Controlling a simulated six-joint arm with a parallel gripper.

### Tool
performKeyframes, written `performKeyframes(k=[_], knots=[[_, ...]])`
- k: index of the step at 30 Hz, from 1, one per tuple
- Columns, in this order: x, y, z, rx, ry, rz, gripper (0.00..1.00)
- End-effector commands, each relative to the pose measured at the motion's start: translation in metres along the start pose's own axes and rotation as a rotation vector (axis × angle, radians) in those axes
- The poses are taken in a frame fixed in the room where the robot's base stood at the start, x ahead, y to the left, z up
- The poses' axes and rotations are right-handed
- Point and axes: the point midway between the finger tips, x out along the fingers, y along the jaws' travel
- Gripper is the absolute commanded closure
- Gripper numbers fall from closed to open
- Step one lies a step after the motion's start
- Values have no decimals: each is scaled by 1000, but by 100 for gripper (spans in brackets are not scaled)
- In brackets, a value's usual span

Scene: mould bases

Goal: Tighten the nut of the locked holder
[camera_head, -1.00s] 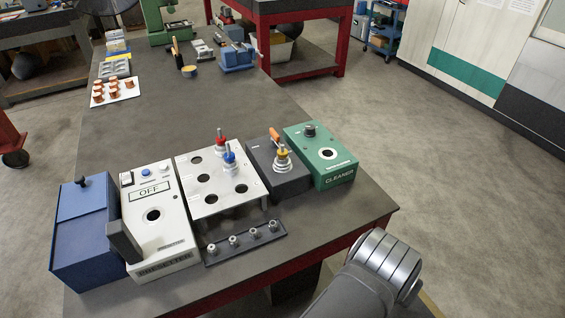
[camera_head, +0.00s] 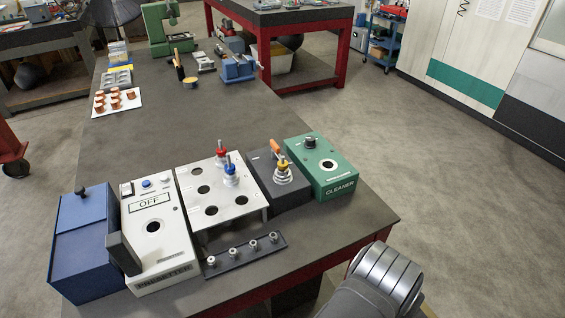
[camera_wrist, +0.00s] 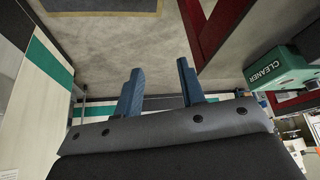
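The wrist view faces the floor and cabinets, away from the holder.
A green CLEANER box (camera_head: 331,178) stands right of the locking block and also shows in the wrist view (camera_wrist: 275,70). The white PRESETTER (camera_head: 171,231) and a blue box (camera_head: 79,250) stand left. A dark strip with several small collets (camera_head: 243,256) lies in front. The table's middle is clear.

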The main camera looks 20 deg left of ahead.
Motion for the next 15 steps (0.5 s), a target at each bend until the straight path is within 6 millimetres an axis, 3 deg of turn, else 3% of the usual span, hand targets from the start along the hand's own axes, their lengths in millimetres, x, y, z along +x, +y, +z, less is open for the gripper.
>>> performKeyframes(k=[2, 4, 8, 15], knots=[[0, 0, 0, 0, 0, 0, 64], [0, 0, 0, 3, -3, -2, 52], [3, -9, 4, 68, -55, -48, 52], [5, -57, 7, 368, -328, -264, 52]])
